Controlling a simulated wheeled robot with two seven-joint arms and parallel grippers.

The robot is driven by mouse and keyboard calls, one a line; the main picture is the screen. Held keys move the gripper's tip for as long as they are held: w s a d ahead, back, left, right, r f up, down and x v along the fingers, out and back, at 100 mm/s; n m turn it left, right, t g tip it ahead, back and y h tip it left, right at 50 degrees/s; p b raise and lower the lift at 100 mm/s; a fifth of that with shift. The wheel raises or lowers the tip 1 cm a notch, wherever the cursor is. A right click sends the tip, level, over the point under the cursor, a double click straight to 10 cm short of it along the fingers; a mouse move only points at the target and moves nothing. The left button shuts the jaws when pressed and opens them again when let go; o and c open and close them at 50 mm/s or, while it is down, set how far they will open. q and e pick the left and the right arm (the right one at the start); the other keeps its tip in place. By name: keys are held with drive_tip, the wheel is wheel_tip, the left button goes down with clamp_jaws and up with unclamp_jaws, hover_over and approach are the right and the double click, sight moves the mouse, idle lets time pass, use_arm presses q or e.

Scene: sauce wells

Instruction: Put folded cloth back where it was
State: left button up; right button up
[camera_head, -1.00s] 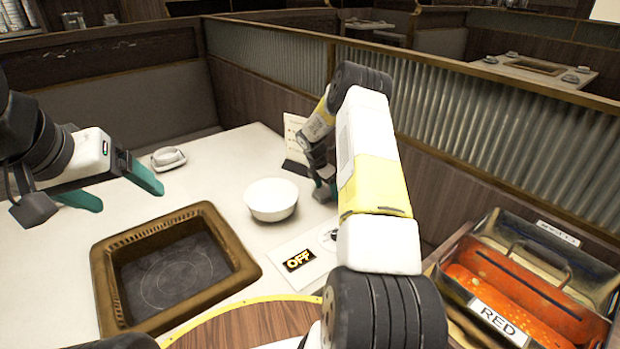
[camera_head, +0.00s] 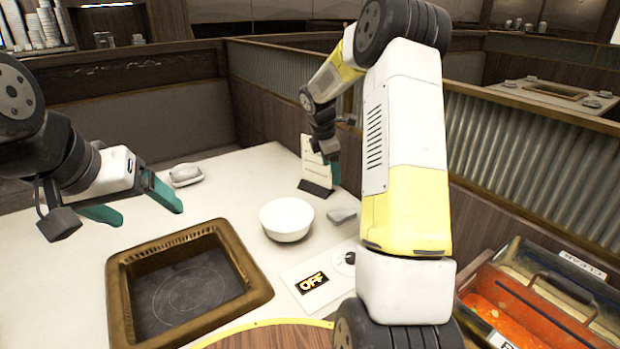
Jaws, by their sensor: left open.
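A small grey folded-looking piece (camera_head: 342,216) lies on the white table just right of the white bowl; I take it to be the folded cloth. A pale rounded bundle on a small dish (camera_head: 186,175) sits at the table's far left and also looks cloth-like. My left gripper (camera_head: 142,205) is open and empty above the table, left of the bowl. My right gripper (camera_head: 335,172) hangs above and behind the grey piece, apart from it, beside the menu card. Only one teal finger shows clearly, so its opening is hard to see.
The white bowl (camera_head: 287,219) stands mid-table. A menu card (camera_head: 315,165) stands near the partition (camera_head: 270,110). A sauce box (camera_head: 535,300) with orange-red contents is at right.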

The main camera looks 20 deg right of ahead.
drive_tip(key=s+a+r+m+t+y, duration=0.1)
drive_tip(key=s+a+r+m, duration=0.3)
drive_tip(key=s+r, duration=0.4)
drive_tip(key=s+a+r+m+t+y, duration=0.1)
drive_tip(key=s+a+r+m, duration=0.2)
drive_tip(key=s+r+m, duration=0.35)
drive_tip(key=s+a+r+m+t+y, duration=0.1)
drive_tip(key=s+a+m, duration=0.2)
drive_tip(key=s, duration=0.6)
drive_tip(key=s+a+r+m+t+y, duration=0.1)
drive_tip(key=s+a+m+y, duration=0.1)
drive_tip(key=s, duration=0.8)
drive_tip(key=shift+s+a+r+m, duration=0.2)
drive_tip(key=shift+a+m, duration=0.55)
drive_tip(key=shift+m, duration=0.3)
